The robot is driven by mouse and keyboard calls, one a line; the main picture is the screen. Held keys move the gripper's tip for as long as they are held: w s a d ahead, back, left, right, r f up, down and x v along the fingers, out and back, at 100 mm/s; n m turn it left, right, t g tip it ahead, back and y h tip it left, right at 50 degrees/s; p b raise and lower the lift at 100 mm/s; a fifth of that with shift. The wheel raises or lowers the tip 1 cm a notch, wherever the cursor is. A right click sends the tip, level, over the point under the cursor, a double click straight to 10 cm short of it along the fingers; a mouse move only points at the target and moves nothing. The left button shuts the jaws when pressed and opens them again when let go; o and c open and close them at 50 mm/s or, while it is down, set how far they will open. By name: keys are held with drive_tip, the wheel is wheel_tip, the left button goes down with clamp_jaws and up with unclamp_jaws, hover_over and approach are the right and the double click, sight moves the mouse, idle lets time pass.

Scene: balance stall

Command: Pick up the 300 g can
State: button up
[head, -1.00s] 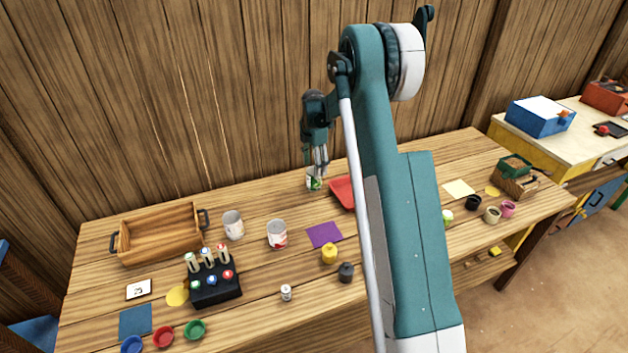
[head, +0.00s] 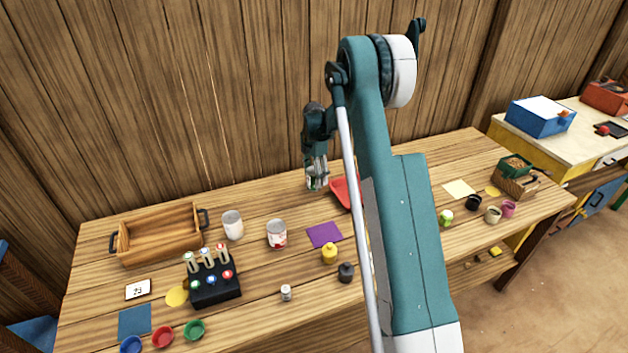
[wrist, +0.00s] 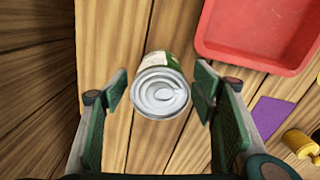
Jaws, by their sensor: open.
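A can with a green and white label and a bare metal lid (wrist: 160,98) stands near the table's back edge. In the wrist view it is between the two fingers of my open gripper (wrist: 161,90), with a gap on each side. In the head view my gripper (head: 317,183) points down over this can and hides most of it. Two other cans stand to the left: a pale one (head: 232,225) and a red and white one (head: 277,234). I cannot read a weight on any can.
A red tray (wrist: 262,62) lies close to the right of the green can; it also shows in the head view (head: 341,194). A wooden crate (head: 158,240), a black holder (head: 215,290) and a purple square (head: 323,235) are on the table. The wooden wall is close behind.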

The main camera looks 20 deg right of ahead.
drive_tip(key=shift+c, duration=0.2)
drive_tip(key=c, duration=1.2)
drive_tip(key=shift+c, duration=0.2)
drive_tip(key=shift+r, duration=0.1)
drive_tip(key=shift+r+p, duration=0.35)
drive_tip(key=shift+r, duration=4.6)
